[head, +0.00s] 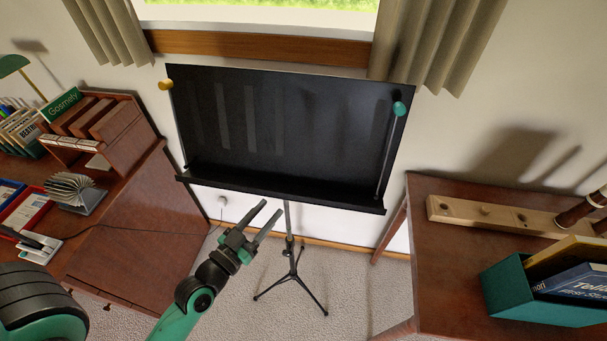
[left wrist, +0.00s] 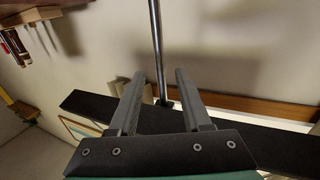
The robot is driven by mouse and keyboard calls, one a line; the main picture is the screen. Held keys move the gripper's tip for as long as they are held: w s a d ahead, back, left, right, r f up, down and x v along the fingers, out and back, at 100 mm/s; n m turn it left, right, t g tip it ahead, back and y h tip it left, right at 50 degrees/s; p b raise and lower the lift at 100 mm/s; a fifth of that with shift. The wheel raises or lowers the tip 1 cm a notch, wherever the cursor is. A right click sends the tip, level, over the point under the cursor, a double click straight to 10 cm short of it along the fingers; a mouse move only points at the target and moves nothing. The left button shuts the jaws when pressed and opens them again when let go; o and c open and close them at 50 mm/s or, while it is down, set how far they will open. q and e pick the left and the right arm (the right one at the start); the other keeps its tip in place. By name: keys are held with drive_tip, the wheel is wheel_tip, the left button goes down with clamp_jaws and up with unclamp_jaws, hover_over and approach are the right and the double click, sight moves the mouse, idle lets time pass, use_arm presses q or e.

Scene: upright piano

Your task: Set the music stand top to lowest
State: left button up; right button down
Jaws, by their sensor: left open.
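The music stand's black top (head: 285,125) stands up, tilted, in the head view, with a ledge (head: 280,194) along its lower edge. A thin pole (head: 288,225) runs down from it to a tripod base (head: 290,281) on the carpet. My left gripper (head: 271,209) is open and empty just below the ledge, its fingers pointing up and right toward the pole. In the left wrist view a metal pole (left wrist: 156,45) shows between the open fingers (left wrist: 155,97), with the black ledge (left wrist: 85,104) behind them. I cannot tell their exact distance from the pole. My right gripper is not in view.
An orange knob (head: 165,84) and a teal knob (head: 399,108) sit on rods at the top's sides. A brown desk with a book rack (head: 100,120) is left. A wooden table (head: 440,290) with a green box (head: 508,290) is right. Carpet around the tripod is clear.

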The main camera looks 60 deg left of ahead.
use_arm(q)
drive_tip(key=p+x, duration=0.2)
drive_tip(key=x, duration=0.9)
clamp_jaws()
idle(1.2)
